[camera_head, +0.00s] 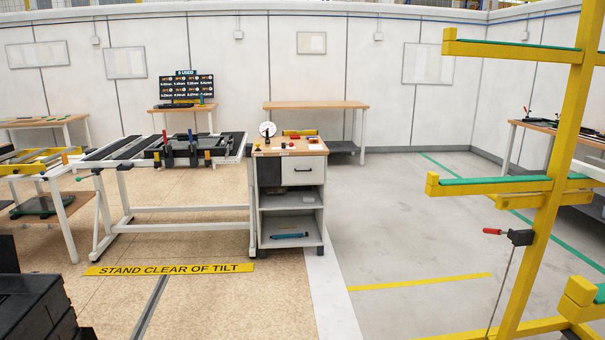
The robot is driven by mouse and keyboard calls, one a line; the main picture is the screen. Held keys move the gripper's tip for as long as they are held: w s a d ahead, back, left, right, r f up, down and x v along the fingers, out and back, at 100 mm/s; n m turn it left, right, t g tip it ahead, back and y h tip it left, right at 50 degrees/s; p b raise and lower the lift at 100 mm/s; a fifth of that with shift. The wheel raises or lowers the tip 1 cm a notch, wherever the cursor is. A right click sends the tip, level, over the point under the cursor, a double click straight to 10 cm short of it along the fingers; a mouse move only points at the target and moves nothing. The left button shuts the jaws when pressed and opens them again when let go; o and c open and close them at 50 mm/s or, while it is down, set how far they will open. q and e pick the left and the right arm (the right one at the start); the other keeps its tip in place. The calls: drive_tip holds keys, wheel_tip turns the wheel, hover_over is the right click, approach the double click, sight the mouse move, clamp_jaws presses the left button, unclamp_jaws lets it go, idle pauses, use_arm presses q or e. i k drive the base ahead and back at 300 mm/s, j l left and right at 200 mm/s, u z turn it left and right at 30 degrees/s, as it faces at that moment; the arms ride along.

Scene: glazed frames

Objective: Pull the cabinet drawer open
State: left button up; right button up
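The cabinet (263,225) stands in the middle of the view, a small grey-white unit with a wooden top. Its drawer (303,177) is at the upper right, with a white front and a small dark handle (303,170). The drawer front looks flush with the cabinet, so it appears shut. A dark panel sits left of the drawer, and open shelves are below. Neither of my grippers is in view.
A tilting work table (180,209) adjoins the cabinet on the left. A yellow rack (548,200) with green-padded arms stands at the near right. A floor sign (170,269) reads STAND CLEAR OF TILT. The floor in front of the cabinet is clear.

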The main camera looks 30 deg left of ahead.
sight(301, 162)
drive_tip(key=i+j+u, duration=0.6)
drive_tip(key=i, duration=0.2)
drive_tip(key=i+j+u, duration=0.1)
drive_tip(key=i+u, duration=0.2)
drive_tip(key=i, duration=0.15)
drive_tip(key=i+u, duration=0.3)
drive_tip(key=i, duration=0.15)
drive_tip(key=i+j+z, duration=0.2)
drive_tip(key=i, duration=0.25)
drive_tip(key=i+z, duration=0.2)
drive_tip(key=i, duration=0.3)
drive_tip(key=i+j+z, duration=0.2)
drive_tip(key=i, duration=0.25)
drive_tip(key=i+j+z, duration=1.05)
drive_tip(key=j, duration=0.25)
drive_tip(key=i+l, duration=0.05)
